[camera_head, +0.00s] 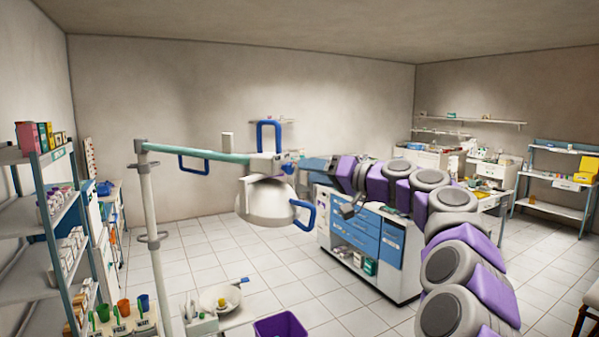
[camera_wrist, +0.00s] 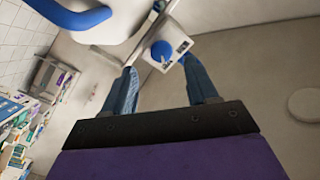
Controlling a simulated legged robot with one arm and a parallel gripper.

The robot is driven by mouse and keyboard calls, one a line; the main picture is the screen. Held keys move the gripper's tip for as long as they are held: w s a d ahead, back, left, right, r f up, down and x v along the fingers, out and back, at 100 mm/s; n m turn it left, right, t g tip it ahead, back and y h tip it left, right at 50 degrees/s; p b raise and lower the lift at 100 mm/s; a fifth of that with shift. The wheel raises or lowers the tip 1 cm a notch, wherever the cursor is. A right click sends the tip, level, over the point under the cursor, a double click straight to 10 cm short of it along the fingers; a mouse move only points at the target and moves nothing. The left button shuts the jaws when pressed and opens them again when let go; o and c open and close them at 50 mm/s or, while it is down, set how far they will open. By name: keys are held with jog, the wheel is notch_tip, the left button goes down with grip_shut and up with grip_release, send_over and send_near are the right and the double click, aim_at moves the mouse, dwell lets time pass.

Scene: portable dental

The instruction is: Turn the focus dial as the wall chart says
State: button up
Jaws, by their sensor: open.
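A blue round dial (camera_wrist: 161,50) sits on a small pale box beside the white lamp head (camera_wrist: 110,25) in the wrist view. My gripper (camera_wrist: 159,68) is open, its two blue fingers reaching toward the dial, one on each side. The dial shows just beyond the gap between the fingertips; I cannot tell whether they touch it. In the head view the lamp head (camera_head: 265,203) hangs from a pale green arm (camera_head: 210,153), and my gripper (camera_head: 308,166) is just right of its mount. No wall chart is readable.
Blue handles (camera_head: 305,214) stick out from the lamp. A white post (camera_head: 153,230) carries its arm. A blue-and-white cabinet (camera_head: 365,240) stands behind my arm. Shelves (camera_head: 45,215) line the left; a purple bin (camera_head: 282,328) and basin (camera_head: 220,300) are below.

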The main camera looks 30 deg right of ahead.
jog(key=v, duration=1.2)
jog(key=shift+w, duration=0.1)
jog(key=s+a+f+n+g+y+b, duration=0.1)
jog(key=a+f+g, duration=0.3)
jog(key=a, duration=0.7)
jog(key=a+f+n+g+y, duration=0.1)
jog(key=a+f+n+g, duration=0.15)
jog(key=a, duration=0.85)
jog(key=s+a+f+g+h+b, duration=0.15)
jog(key=s+a+f+g, duration=0.35)
jog(key=s+a+f, duration=0.5)
jog(key=s+a+f+g+h, duration=0.35)
jog(key=s+f, duration=0.45)
jog(key=f, duration=0.5)
jog(key=s+d+f+g+h, duration=0.1)
jog(key=s+d+f+h, duration=0.2)
jog(key=s+f, duration=0.3)
jog(key=s+d+f+m+g+h+b, duration=0.1)
jog(key=s+d+f+h, duration=0.2)
jog(key=s+f, duration=0.4)
jog(key=s, duration=0.3)
jog(key=shift+d+f+b, duration=0.2)
jog(key=shift+d+b, duration=0.1)
